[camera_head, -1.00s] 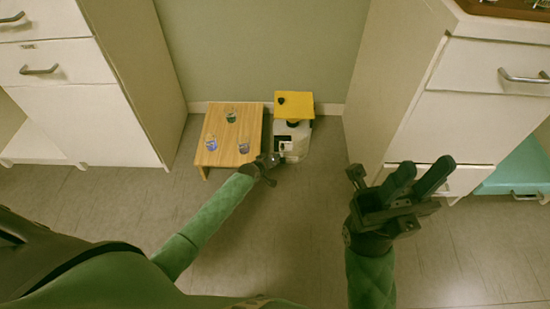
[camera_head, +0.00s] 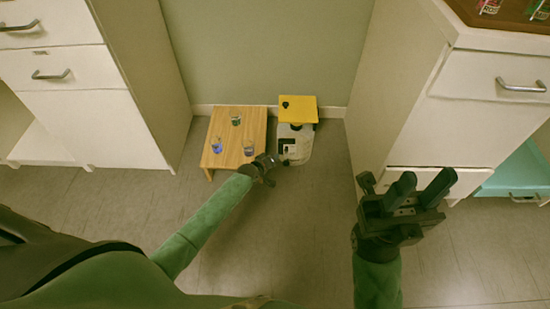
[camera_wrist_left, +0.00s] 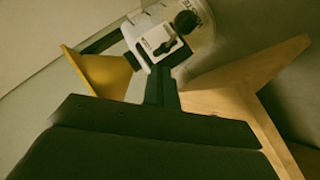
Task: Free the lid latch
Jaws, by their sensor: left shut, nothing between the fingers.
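A white container (camera_head: 298,152) with a yellow square lid (camera_head: 302,108) stands on the floor by the wall. In the left wrist view, the container (camera_wrist_left: 205,35) has a white plate with a dark keyhole-shaped latch (camera_wrist_left: 163,46) and a black knob (camera_wrist_left: 186,21) beside it. The yellow lid (camera_wrist_left: 105,72) juts out at the left there. My left gripper (camera_head: 279,161) is shut and empty at the container's front left. In the wrist view its fingertips (camera_wrist_left: 160,76) are close to the latch plate; contact cannot be told. My right gripper (camera_head: 428,178) is open and empty, away from the container.
A low wooden table (camera_head: 257,124) with several small glasses stands just left of the container; its edge also shows in the wrist view (camera_wrist_left: 235,98). White cabinets (camera_head: 100,125) (camera_head: 415,125) flank the space. The floor in front is clear.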

